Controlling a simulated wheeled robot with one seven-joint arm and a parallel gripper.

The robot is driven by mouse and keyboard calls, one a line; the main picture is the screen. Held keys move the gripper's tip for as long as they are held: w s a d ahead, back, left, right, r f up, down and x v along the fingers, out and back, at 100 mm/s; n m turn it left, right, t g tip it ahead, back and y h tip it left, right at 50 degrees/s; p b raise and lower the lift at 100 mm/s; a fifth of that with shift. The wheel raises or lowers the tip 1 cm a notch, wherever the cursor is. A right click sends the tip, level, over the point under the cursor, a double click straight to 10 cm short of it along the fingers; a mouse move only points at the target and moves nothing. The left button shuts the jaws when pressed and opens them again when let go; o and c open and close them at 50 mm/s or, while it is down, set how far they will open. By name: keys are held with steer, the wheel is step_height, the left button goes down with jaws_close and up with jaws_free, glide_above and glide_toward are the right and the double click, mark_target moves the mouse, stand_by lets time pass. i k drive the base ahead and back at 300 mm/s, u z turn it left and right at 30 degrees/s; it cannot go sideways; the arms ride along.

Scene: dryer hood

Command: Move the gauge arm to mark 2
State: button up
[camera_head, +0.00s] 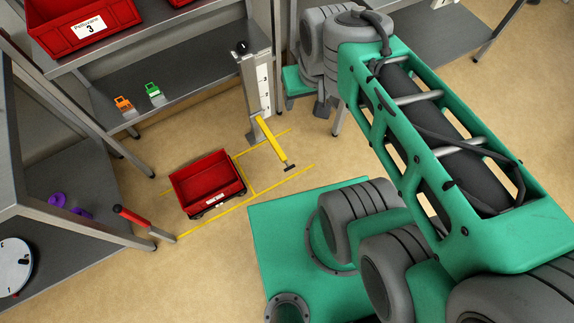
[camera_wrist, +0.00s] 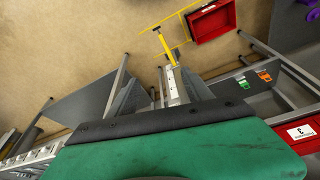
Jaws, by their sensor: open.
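The gauge is an upright metal post (camera_head: 248,95) with a white scale (camera_head: 264,92) and a dark knob on top. Its yellow gauge arm (camera_head: 272,142) sticks out from low on the post, near the scale's bottom end, and has a dark tip. The scale's marks are too small to read surely. The yellow arm also shows in the wrist view (camera_wrist: 166,46), beyond the green body of my gripper. My gripper (camera_head: 306,98) is open and empty, to the right of the post's upper part in the head view, apart from the yellow arm. Its fingertips are partly hidden.
A red bin (camera_head: 206,182) stands on the floor within yellow lines, left of the gauge. A red-handled lever (camera_head: 131,216) is further left. A shelf (camera_head: 190,65) behind holds an orange clip (camera_head: 123,103) and a green clip (camera_head: 153,91). A grey table (camera_head: 445,40) stands at right.

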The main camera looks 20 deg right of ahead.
mark_target(257, 117)
steer(key=u, duration=0.5)
steer(key=k, duration=1.25)
steer(key=u, duration=0.5)
steer(key=i, duration=0.7)
steer(key=u, duration=0.05)
